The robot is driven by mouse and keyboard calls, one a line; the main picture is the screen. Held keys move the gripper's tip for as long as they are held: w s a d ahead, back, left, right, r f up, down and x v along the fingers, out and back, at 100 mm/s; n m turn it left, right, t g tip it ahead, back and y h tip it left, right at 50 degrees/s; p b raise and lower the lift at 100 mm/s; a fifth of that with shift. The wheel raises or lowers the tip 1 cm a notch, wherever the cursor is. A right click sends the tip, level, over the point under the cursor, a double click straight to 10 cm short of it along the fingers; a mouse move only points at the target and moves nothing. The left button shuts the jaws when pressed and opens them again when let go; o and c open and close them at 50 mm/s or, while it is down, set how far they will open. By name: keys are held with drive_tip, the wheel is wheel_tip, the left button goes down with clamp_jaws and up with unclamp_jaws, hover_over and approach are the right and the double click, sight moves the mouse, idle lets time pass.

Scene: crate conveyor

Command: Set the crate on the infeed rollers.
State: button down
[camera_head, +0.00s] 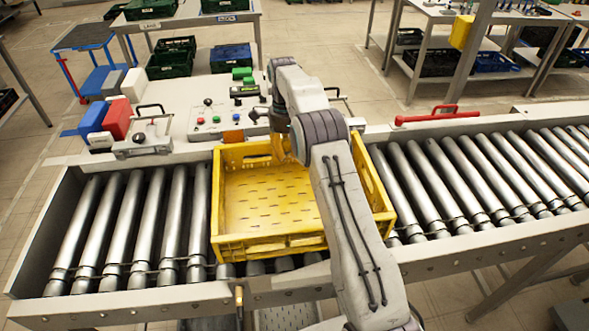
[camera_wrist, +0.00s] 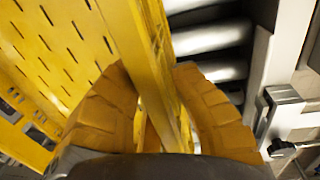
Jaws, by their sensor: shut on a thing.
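The yellow crate (camera_head: 232,241) is open-topped and empty, with a slotted floor. In the head view it is over the roller conveyor, in the middle of the picture, and looks about level. I cannot tell whether its base touches the rollers (camera_head: 178,215). My gripper (camera_head: 285,147) is at the crate's far wall, partly hidden by my arm. In the wrist view the yellow fingers (camera_wrist: 158,122) are shut on the crate's wall (camera_wrist: 140,50), one on each side. The rollers (camera_wrist: 205,38) show beyond the wall.
Bare rollers extend left and right of the crate.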

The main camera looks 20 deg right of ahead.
sight(287, 165)
drive_tip(key=shift+f+p, duration=0.75)
drive_tip(key=shift+f, duration=0.3)
drive_tip(key=shift+f+p, duration=0.55)
drive_tip(key=shift+p, duration=0.45)
drive_tip(key=shift+f, duration=1.55)
drive_tip(key=c, duration=1.1)
unclamp_jaws()
drive_tip(key=shift+r, duration=0.1)
